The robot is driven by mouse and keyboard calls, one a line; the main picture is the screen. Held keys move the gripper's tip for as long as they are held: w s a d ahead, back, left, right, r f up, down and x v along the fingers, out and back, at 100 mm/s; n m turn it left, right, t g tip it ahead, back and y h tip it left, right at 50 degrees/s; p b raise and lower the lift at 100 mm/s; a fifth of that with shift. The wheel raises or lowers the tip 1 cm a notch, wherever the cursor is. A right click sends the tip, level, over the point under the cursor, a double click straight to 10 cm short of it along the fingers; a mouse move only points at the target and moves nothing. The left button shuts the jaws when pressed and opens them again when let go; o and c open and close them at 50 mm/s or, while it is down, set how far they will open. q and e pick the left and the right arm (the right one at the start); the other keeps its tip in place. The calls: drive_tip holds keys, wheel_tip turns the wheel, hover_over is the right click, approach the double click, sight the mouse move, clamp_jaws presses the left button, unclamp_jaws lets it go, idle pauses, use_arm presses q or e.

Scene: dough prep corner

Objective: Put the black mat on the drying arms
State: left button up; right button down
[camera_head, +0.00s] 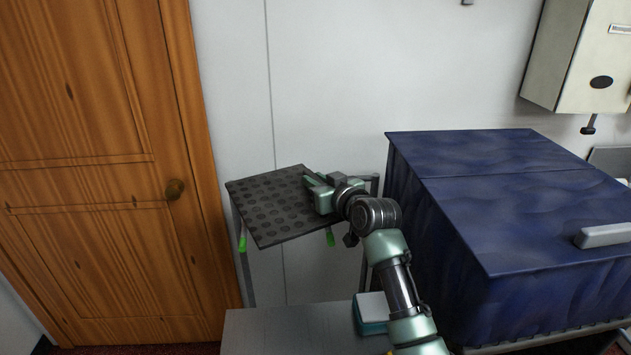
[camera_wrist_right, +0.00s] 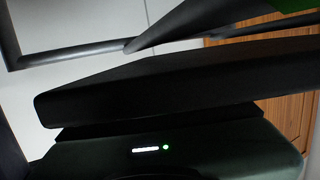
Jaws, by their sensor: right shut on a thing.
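The black mat (camera_head: 272,207) is a dark square sheet with round dots, held out roughly flat in the head view. My right gripper (camera_head: 318,190) is shut on the mat's right edge. The mat's dark edge (camera_wrist_right: 180,88) fills the middle of the right wrist view. The drying arms (camera_head: 331,237) show as grey bars with green tips, one tip at the mat's left and one below it. In the right wrist view a dark bar (camera_wrist_right: 75,56) runs above the mat. I cannot tell whether the mat touches the arms. My left gripper is not in view.
A blue-covered block (camera_head: 470,200) stands close to the right of my arm. A grey surface (camera_head: 285,330) lies below, with a teal and white item (camera_head: 371,313) on it. A wooden door (camera_head: 95,170) is at the left, and a beige wall box (camera_head: 585,55) hangs upper right.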

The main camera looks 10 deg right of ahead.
drive_tip(key=shift+f+b, duration=0.3)
drive_tip(key=shift+f, duration=0.05)
idle(0.3)
